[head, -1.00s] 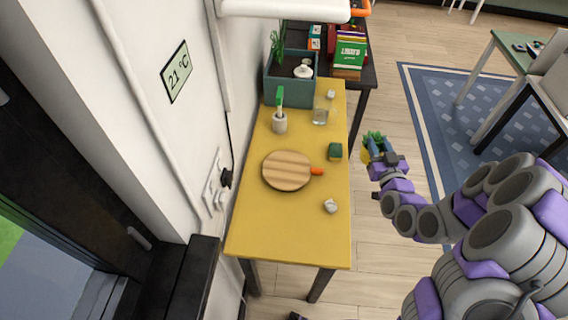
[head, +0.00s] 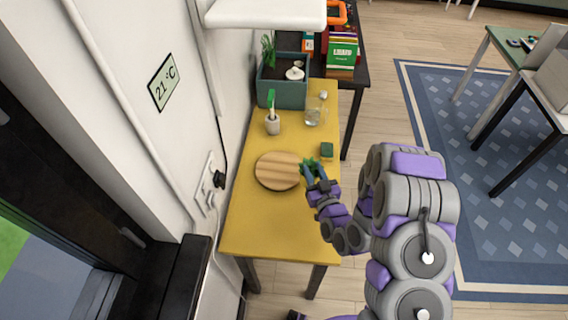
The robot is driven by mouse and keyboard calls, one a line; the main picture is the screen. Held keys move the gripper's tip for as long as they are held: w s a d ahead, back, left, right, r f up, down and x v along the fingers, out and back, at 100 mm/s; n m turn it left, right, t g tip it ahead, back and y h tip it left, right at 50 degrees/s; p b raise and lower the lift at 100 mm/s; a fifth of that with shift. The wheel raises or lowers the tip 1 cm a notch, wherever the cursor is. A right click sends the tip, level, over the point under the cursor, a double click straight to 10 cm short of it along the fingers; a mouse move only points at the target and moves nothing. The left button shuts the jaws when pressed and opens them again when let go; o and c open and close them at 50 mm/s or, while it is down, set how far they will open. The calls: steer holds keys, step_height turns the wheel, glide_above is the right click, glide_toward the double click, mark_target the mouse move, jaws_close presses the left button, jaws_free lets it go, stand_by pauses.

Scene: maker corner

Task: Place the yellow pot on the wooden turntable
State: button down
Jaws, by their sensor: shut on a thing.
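The wooden turntable (head: 274,172) is a round, striped wooden disc lying on the yellow table, with nothing on its top. My gripper (head: 314,181) is shut on the yellow pot, just right of the turntable's right edge in the picture. Green leaves of the pot's plant (head: 309,168) show at the fingertips. The pot's yellow body is largely hidden behind my gripper and blends with the table. I cannot tell its height above the table.
A green block-like item (head: 326,150) stands close behind my gripper. A grey cup with a green-handled tool (head: 272,125), a glass (head: 312,117) and a teal planter box (head: 284,93) stand farther back. The table's front part (head: 265,225) is clear.

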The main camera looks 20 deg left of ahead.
steer(key=w+a+f+b, duration=0.1)
steer(key=a, duration=0.3)
steer(key=w+a+f+b, duration=0.2)
steer(key=a, duration=0.3)
steer(key=w+a+f+b, duration=0.1)
steer(key=w+a+f, duration=0.1)
steer(key=a, duration=0.3)
steer(key=shift+w+f, duration=0.2)
steer(key=shift+d+r, duration=0.2)
steer(key=shift+d, duration=0.55)
steer(key=c, duration=1.2)
jaws_free()
steer(key=shift+o, duration=1.4)
steer(key=shift+a, duration=0.15)
steer(key=shift+o, duration=0.7)
steer(key=shift+a+f, duration=0.2)
steer(key=shift+a, duration=0.25)
steer(key=shift+d+r, duration=0.3)
steer(key=shift+d, duration=0.2)
steer(key=p+v, duration=0.3)
steer(key=v, duration=0.8)
steer(key=shift+s+p, duration=0.3)
steer(key=shift+s, duration=0.1)
